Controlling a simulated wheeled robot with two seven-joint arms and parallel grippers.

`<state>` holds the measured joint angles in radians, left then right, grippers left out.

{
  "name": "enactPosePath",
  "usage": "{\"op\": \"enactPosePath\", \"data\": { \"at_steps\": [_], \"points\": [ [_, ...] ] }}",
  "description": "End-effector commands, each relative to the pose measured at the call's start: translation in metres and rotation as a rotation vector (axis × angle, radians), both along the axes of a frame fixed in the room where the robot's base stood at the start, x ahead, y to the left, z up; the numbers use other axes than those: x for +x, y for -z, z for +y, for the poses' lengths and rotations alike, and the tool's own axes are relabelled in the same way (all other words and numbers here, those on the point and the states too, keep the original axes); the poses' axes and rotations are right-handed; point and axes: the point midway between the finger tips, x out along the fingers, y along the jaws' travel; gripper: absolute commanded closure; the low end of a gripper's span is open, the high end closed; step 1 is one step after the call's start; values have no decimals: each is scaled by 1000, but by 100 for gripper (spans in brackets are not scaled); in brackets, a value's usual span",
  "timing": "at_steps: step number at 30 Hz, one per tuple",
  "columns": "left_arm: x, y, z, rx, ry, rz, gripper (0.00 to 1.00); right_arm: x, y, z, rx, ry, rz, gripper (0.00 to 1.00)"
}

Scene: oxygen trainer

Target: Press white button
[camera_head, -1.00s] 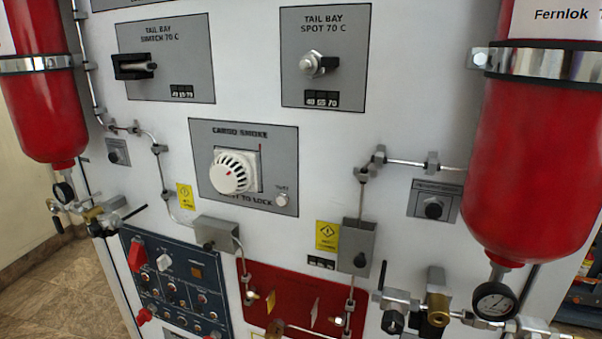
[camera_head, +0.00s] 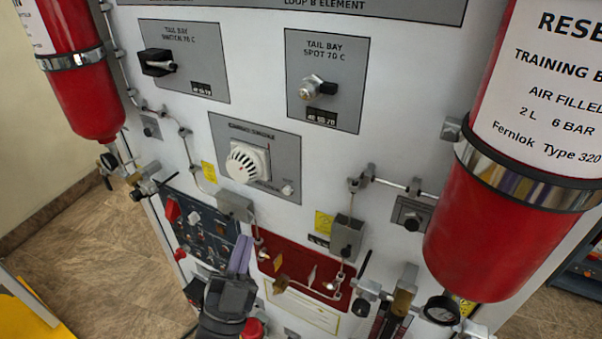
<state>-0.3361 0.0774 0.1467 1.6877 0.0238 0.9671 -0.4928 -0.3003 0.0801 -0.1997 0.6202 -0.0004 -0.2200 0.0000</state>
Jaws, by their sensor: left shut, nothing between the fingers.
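A small round white button (camera_head: 288,189) sits at the lower right of the grey CARGO SMOKE plate (camera_head: 284,155), beside the larger white ribbed smoke detector (camera_head: 247,162). A small white control (camera_head: 194,217) also shows on the dark blue switch panel (camera_head: 205,232) at lower left. My left gripper (camera_head: 241,247) comes up from the bottom, its purple-grey fingers shut and empty. In the picture its tips lie between the blue panel and the red panel, below the CARGO SMOKE plate. It covers part of the blue panel's right side. I cannot tell whether it touches the board.
Red cylinders hang at the left (camera_head: 85,90) and right (camera_head: 490,220). A red panel (camera_head: 300,268) with fittings lies right of my gripper. Thin pipes and grey boxes (camera_head: 347,238) stand out from the white board. The board's upper middle is clear of my arms.

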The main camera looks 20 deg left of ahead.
Motion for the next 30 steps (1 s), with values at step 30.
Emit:
{"op": "enactPosePath", "data": {
  "at_steps": [30],
  "points": [
    [67, -10, -5, 12, -8, -43, 100, 0, 26, 0, 0, 0, 0, 34]
  ]
}}
